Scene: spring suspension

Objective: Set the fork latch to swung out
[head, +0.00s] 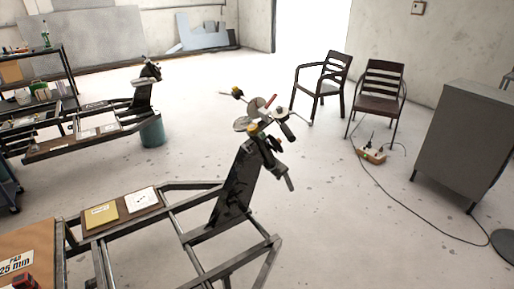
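A mechanism of discs, rods and knobs (258,116) sits on top of a dark slanted post (238,185). The post rises from the end of a grey steel frame (178,218) in the near part of the head view. A short red piece (271,100) sticks up among the discs. Dark jointed parts hang down on the mechanism's right side. I cannot tell which small part is the fork latch or how it is set. I see no part that I can identify as my gripper.
Two dark chairs (378,85), a grey cabinet (462,140) and a cable (405,216) are on the right. The floor around the post is mostly clear.

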